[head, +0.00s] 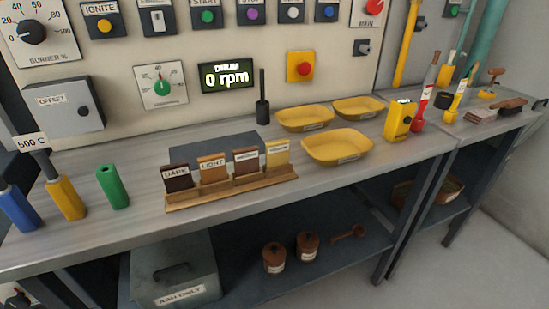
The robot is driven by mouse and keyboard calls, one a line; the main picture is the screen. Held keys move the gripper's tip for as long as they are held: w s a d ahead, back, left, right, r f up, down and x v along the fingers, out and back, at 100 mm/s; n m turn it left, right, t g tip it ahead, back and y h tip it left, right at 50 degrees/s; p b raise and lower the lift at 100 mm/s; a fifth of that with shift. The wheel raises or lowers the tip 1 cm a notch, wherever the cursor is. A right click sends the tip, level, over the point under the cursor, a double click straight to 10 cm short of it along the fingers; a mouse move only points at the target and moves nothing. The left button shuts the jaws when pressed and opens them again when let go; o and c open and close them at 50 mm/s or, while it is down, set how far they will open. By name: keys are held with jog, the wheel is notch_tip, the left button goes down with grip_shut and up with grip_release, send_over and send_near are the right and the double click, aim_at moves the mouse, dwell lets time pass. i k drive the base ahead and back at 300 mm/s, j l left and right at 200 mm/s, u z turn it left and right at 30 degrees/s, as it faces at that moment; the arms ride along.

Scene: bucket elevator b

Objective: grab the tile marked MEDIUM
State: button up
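A wooden rack (232,193) stands on the grey bench and holds a row of upright tiles. From left to right they are a dark brown tile labelled DARK (178,184), an orange-brown tile labelled LIGHT (213,175), a mid-brown tile (247,169) with a label too small to read surely, and a pale yellow tile (278,160) with a small label. The word MEDIUM cannot be read clearly on any tile; the mid-brown one is third from the left. My gripper is not in view.
Yellow trays (338,147) and a yellow handheld device (399,120) are right of the rack. A dark flat slab (215,149) and an upright black-handled tool (262,108) are behind it. Bench in front of the rack is clear.

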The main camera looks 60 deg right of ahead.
aim_at(246, 160)
jog(key=k+l, duration=0.1)
jog(key=k, duration=0.4)
jog(key=k+l, duration=0.15)
jog(key=k, duration=0.4)
jog(key=k+l, duration=0.1)
jog(key=k, duration=0.4)
